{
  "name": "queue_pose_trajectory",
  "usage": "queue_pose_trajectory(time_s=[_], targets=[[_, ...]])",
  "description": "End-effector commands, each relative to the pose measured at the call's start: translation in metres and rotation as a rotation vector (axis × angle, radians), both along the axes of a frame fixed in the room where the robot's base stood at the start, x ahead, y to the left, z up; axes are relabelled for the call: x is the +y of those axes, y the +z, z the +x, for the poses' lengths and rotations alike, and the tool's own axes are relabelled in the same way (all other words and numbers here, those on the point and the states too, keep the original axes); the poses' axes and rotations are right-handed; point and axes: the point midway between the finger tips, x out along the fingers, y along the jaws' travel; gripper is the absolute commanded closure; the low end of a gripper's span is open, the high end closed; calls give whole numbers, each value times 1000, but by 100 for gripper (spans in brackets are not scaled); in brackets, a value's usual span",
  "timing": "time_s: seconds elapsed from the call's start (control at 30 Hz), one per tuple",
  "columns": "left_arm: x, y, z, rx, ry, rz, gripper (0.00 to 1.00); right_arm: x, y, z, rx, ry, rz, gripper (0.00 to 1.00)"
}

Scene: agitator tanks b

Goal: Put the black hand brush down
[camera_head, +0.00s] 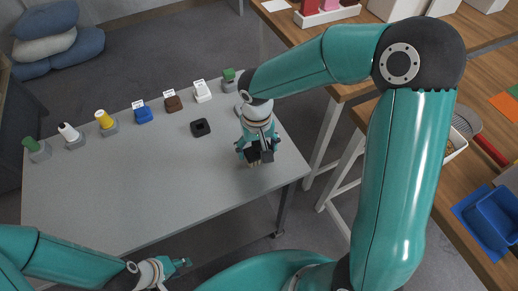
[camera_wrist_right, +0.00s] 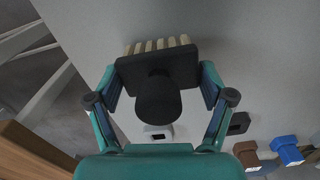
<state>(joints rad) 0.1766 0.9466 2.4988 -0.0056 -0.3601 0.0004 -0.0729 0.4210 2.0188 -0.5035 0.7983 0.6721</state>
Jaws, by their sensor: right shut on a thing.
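The black hand brush (camera_wrist_right: 158,70) has a dark block, a round black handle and pale bristles. My right gripper (camera_head: 257,150) is shut on it, with one finger on each side of the block in the right wrist view. The brush (camera_head: 256,157) is over the right part of the grey table (camera_head: 130,195), bristles away from the wrist. I cannot tell whether the bristles touch the tabletop. My left gripper (camera_head: 181,264) is empty off the table's front edge; its finger opening is too small to judge.
A black square holder (camera_head: 201,128) stands left of the brush. Several coloured pieces, including blue (camera_head: 143,114), brown (camera_head: 173,103) and white (camera_head: 202,91), line the back edge. The table's middle and front are clear. A wooden bench (camera_head: 470,160) is at right.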

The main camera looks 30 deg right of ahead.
Motion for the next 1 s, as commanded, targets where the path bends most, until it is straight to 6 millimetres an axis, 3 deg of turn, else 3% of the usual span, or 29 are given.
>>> queue_pose_trajectory(time_s=[0.1, 0.47, 0.5, 0.6, 1.0], targets=[[0, 0, 0, 0, 0, 0, 60, 0, -12, -1, 3, 0, 1, 57], [0, -4, 0, 0, 0, 0, 60, 0, -16, 0, 0, 0, 1, 57], [0, -3, 0, 0, 0, 0, 60, 0, -15, 0, 0, 0, 1, 15], [0, -2, 0, 0, 0, 0, 60, 0, -14, 0, 0, 0, 1, 0], [0, 1, 0, 0, 0, 0, 60, 0, -11, 0, 0, -1, 1, 0]])
